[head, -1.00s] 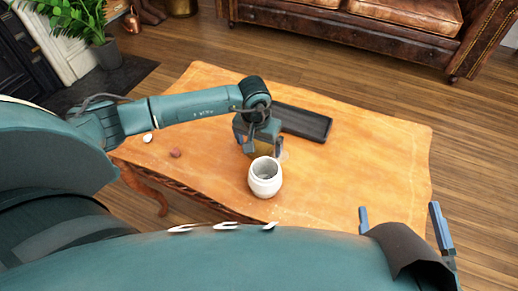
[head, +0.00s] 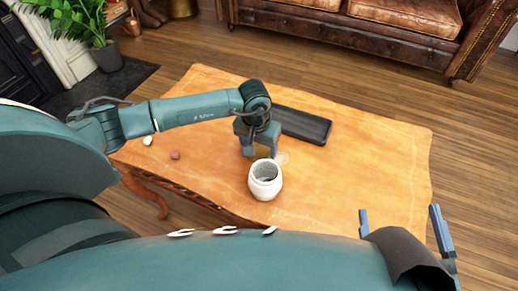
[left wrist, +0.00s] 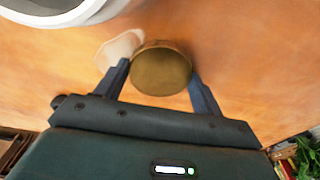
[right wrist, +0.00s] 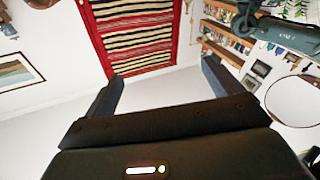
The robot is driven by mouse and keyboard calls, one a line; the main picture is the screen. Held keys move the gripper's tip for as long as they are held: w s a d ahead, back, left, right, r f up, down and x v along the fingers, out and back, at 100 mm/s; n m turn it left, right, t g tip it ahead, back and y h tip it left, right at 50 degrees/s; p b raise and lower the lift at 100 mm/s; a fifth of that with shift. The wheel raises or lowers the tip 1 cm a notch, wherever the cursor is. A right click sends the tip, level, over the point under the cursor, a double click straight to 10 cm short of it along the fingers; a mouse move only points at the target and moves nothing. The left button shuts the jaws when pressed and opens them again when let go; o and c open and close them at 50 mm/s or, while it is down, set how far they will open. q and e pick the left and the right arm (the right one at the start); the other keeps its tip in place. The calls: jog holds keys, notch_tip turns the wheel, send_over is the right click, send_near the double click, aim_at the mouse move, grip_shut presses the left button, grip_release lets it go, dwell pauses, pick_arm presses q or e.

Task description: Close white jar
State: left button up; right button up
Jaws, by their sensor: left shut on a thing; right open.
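The white jar (head: 264,188) stands upright on the wooden table near its front edge, its mouth open at the top. Part of its rim shows at the top left of the left wrist view (left wrist: 75,14). My left gripper (head: 262,154) is just behind the jar, apart from its mouth. It is shut on a round brass-coloured lid (left wrist: 160,70), seen between the fingers in the left wrist view.
A long black tray (head: 302,125) lies on the wooden table (head: 360,170) behind my left gripper. A pale flat thing (left wrist: 117,47) lies beside the lid. A small reddish thing (head: 175,155) and a white one (head: 147,140) are at the left. The table's right side is clear.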

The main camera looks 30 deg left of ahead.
aim_at(259, 150)
pick_arm(q)
jog(key=shift+r, duration=0.35)
notch_tip(259, 150, up, 9)
jog(key=p, duration=0.2)
jog(key=shift+r+p, duration=0.15)
jog(key=shift+p, duration=0.25)
pick_arm(e)
jog(key=shift+w+d+m+g+h, duration=0.2)
jog(key=shift+d+m+g+h, duration=0.35)
jog(key=shift+h, duration=0.25)
